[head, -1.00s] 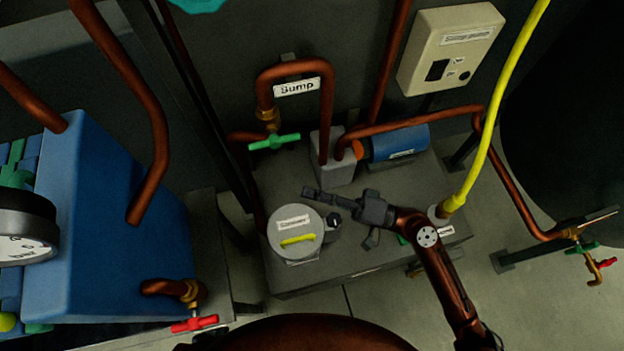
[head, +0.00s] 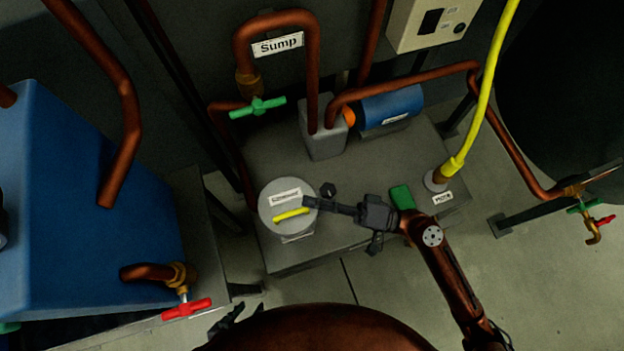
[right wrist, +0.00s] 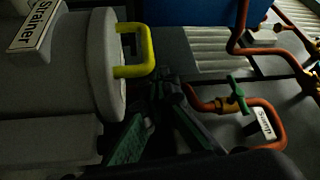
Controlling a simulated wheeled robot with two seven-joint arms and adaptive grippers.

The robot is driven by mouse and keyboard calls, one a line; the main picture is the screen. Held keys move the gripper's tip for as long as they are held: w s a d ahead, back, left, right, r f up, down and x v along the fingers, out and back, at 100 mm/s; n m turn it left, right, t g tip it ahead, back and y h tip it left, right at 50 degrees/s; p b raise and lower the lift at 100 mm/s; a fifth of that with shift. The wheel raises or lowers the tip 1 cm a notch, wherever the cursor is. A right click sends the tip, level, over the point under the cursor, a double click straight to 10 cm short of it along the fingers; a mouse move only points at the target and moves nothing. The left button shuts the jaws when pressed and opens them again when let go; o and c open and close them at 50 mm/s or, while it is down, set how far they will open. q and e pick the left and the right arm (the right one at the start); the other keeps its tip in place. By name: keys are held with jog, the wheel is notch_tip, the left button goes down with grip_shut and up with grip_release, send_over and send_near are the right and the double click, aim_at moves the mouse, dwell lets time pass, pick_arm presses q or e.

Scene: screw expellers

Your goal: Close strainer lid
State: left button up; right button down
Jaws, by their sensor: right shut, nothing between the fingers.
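The strainer lid (head: 268,207) is a round grey disc with a yellow bar handle (head: 291,214), on the sump tank's front left. It looks flat on top of the strainer; a small gap cannot be ruled out. In the right wrist view the handle (right wrist: 147,50) stands out from the disc (right wrist: 108,80). My right gripper (head: 308,203) is shut and empty, its tips at the right end of the handle; contact cannot be told. Its fingers also show in the right wrist view (right wrist: 165,95), beside the handle. My left gripper (head: 232,319) shows partly at the bottom edge, apart from the strainer.
A dark knob (head: 328,189) sits at the lid's right edge. Behind are a copper pipe (head: 313,75) with a green valve (head: 258,107) and a blue motor (head: 390,110). A yellow hose (head: 488,110) rises on the right. A blue tank (head: 90,220) stands left.

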pick_arm(q)
jog(key=shift+w+d+f, duration=0.15)
jog(key=shift+f, duration=0.05)
pick_arm(e)
jog(key=shift+s+d+f, duration=0.15)
jog(key=shift+s+f, duration=0.15)
jog(key=shift+f, duration=0.05)
